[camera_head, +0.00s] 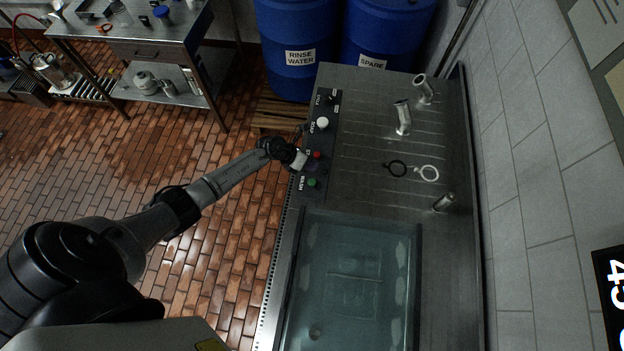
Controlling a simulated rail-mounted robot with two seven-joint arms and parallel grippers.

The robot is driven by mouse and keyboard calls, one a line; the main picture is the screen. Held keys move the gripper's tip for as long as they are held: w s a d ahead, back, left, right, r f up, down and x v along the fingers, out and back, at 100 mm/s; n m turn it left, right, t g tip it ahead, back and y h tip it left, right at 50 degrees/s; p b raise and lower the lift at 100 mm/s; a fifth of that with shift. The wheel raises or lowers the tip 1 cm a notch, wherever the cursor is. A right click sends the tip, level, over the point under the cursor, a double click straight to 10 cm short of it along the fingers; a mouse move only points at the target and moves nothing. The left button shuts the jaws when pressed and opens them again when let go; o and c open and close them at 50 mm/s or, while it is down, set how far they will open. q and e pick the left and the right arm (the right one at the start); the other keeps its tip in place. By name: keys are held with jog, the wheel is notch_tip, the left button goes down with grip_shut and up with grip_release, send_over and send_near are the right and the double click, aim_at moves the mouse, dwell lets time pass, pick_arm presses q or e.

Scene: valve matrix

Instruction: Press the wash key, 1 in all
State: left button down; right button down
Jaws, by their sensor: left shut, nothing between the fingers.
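A dark control panel (329,140) runs along the left edge of the steel sink counter. On it are a green key (312,183), with a small label beside it that seems to read WASH, a red key (317,155) and a white knob (323,123). My left gripper (308,163) reaches over the panel from the left, shut and empty. Its tip is close to the red key, a little above the green key in the picture. I cannot tell whether it touches the panel. The gripper hides part of the panel between the keys. My right gripper is not in view.
A water-filled basin (352,285) lies below the panel in the picture. Blue drums (297,35) stand behind; a tiled wall (530,170) bounds the right.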

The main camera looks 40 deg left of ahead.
aim_at(311, 180)
pick_arm(q)
notch_tip(311, 180, down, 9)
jog(key=b, duration=0.8)
jog(key=shift+r, duration=0.1)
dwell(0.9)
dwell(0.6)
jog(key=shift+f, duration=0.2)
dwell(0.4)
jog(key=shift+f+b, duration=0.2)
jog(key=shift+b, duration=0.2)
